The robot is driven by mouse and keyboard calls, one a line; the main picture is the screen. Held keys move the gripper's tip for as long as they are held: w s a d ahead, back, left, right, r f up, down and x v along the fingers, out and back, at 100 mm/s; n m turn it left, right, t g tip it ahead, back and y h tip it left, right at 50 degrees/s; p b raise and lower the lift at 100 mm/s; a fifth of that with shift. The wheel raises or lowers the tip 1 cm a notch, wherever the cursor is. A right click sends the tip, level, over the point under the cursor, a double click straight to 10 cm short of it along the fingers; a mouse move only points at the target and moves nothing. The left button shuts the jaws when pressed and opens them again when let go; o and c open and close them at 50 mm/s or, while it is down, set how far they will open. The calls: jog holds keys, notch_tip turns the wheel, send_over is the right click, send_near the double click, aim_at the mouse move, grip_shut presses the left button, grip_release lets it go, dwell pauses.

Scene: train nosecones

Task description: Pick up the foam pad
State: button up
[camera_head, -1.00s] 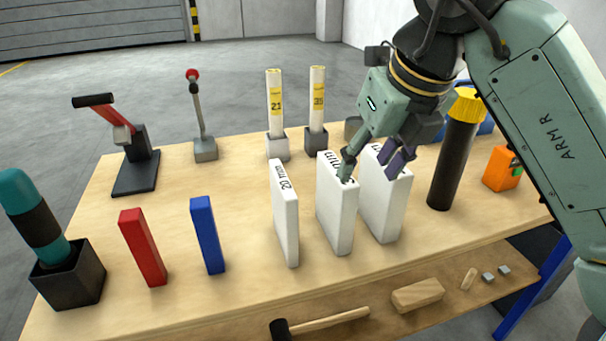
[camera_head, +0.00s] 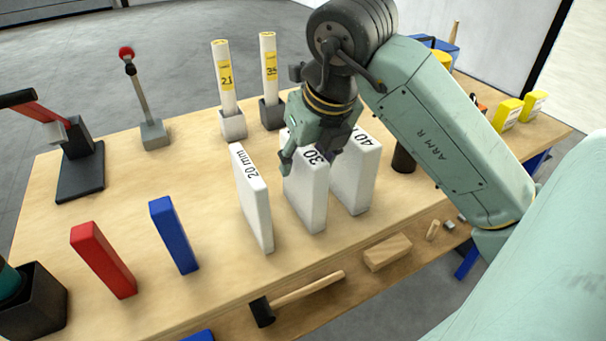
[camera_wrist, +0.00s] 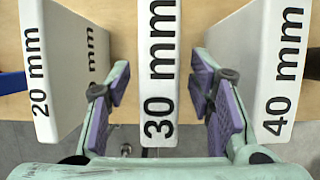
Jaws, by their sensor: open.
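Three white foam pads stand upright on the bench, marked 20 mm (camera_head: 253,205), 30 mm (camera_head: 306,200) and 40 mm (camera_head: 356,180). My open gripper (camera_head: 305,156) is at the top of the 30 mm pad and partly hides it. In the wrist view the 30 mm pad (camera_wrist: 158,60) lies between my two purple-padded fingers (camera_wrist: 159,88), with a gap on each side. The 20 mm pad (camera_wrist: 62,60) is left of my fingers and the 40 mm pad (camera_wrist: 262,65) is right, close to the right finger.
A blue block (camera_head: 174,235) and a red block (camera_head: 104,260) stand left of the pads. Two white tubes (camera_head: 224,80) stand in holders behind. A mallet (camera_head: 300,292) and a wooden block (camera_head: 388,252) lie on the lower shelf. Bare bench lies between the blue block and the 20 mm pad.

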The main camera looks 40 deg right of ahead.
jog(key=shift+x, duration=1.2)
jog(key=shift+f+b, duration=0.25)
jog(key=shift+b, duration=0.3)
jog(key=shift+c, duration=0.5)
grip_shut()
